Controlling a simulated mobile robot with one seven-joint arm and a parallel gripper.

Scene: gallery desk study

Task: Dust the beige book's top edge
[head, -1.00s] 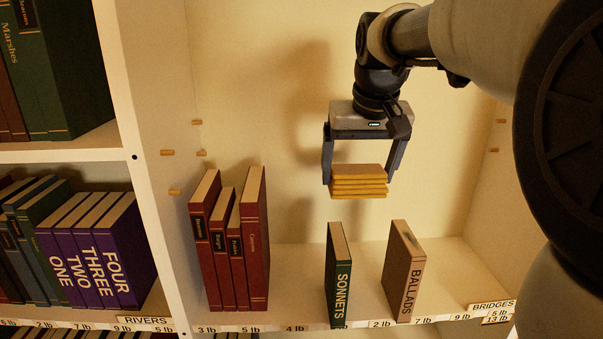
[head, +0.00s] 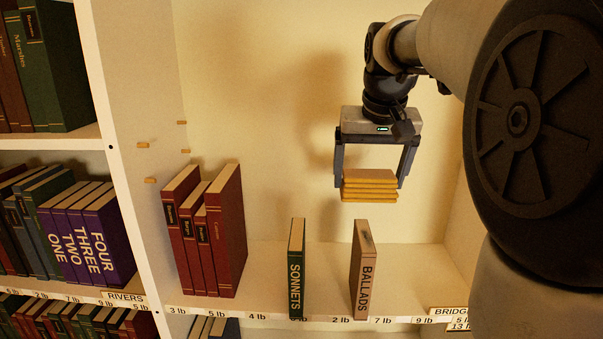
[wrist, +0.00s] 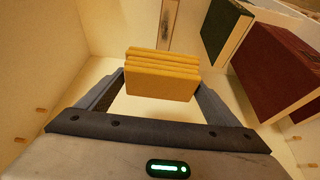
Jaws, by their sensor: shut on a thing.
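The beige book, lettered BALLADS (head: 364,278), stands upright on the shelf. Its top end also shows at the upper middle of the wrist view (wrist: 172,24). My gripper (head: 371,184) is shut on a folded yellow cloth (head: 369,194), a layered pad that fills the space between the fingers in the wrist view (wrist: 160,82). In the head view the cloth hangs just above the beige book's top edge, with a small gap. I cannot tell its exact depth over the book.
A green book lettered SONNETS (head: 296,272) stands to the left of the beige book, with a gap between. Several red books (head: 226,235) stand further left. A white divider (head: 118,160) and the shelf's right side wall (head: 455,215) bound this bay.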

